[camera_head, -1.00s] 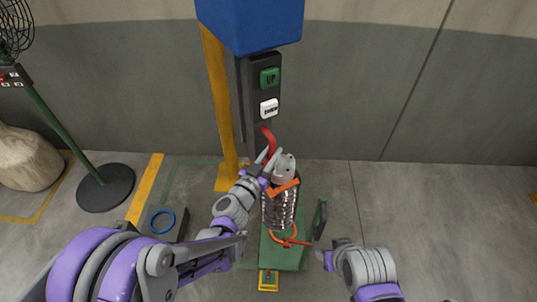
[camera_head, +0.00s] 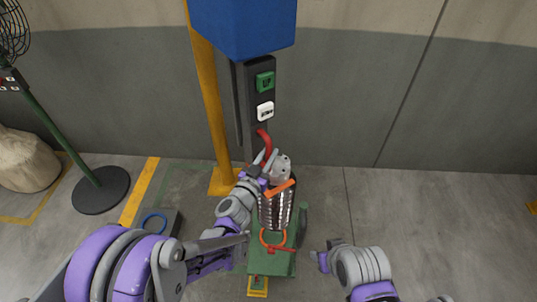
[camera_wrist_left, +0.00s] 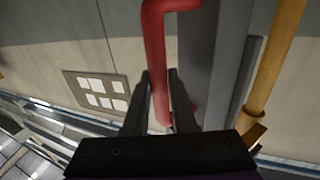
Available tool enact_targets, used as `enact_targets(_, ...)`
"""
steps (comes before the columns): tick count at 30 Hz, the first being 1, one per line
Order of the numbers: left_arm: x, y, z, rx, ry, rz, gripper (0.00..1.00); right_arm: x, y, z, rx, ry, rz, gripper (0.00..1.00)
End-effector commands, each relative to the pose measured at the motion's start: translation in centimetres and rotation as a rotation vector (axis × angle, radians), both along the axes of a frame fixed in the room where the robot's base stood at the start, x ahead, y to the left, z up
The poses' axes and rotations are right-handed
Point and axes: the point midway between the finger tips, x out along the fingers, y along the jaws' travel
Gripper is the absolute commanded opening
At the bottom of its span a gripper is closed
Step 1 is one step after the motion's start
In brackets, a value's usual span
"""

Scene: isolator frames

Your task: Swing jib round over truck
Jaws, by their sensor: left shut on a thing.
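The jib's yellow post (camera_head: 213,100) stands by the wall, with a blue box (camera_head: 242,22) at the top of the picture. A dark panel with green UP and white buttons hangs below the box. My left gripper (camera_head: 263,170) is at the red bent handle (camera_head: 264,140) under the panel. In the left wrist view the handle (camera_wrist_left: 155,50) lies between its fingers. A shiny ribbed cylinder (camera_head: 274,209) with an orange band stands upright beside that gripper, above the green truck (camera_head: 270,262); whether it touches is unclear. My right gripper (camera_head: 322,258) is right of the truck, apart from it.
An orange ring (camera_head: 272,239) and red lever (camera_head: 283,249) are at the truck. A dark box with a blue ring (camera_head: 154,222) stands left of my left arm. A fan stand (camera_head: 97,190) and beige sack (camera_head: 26,160) are farther left.

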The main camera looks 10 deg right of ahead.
Motion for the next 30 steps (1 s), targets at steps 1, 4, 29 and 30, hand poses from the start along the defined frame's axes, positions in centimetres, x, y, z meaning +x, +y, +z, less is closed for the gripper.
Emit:
enact_targets(1, 0.0, 0.0, 0.0, 0.0, 0.0, -0.001, 0.0, 0.0, 0.0, 0.0, 0.0, 0.0, 0.0, 0.5)
enact_targets(4, 0.0, 0.0, 0.0, 0.0, 0.0, -0.001, 0.0, 0.0, 0.0, 0.0, 0.0, 0.0, 0.0, 0.5)
enact_targets(29, -2.7, 1.7, -0.1, 0.0, 0.001, 0.002, 0.55, -0.1, 0.0, -0.4, 0.0, 0.003, 0.0, 0.5)
enact_targets(30, -3.5, 2.2, -0.1, 0.0, 0.001, 0.002, 0.55, -0.2, 0.0, -0.6, 0.0, 0.003, 0.0, 0.5)
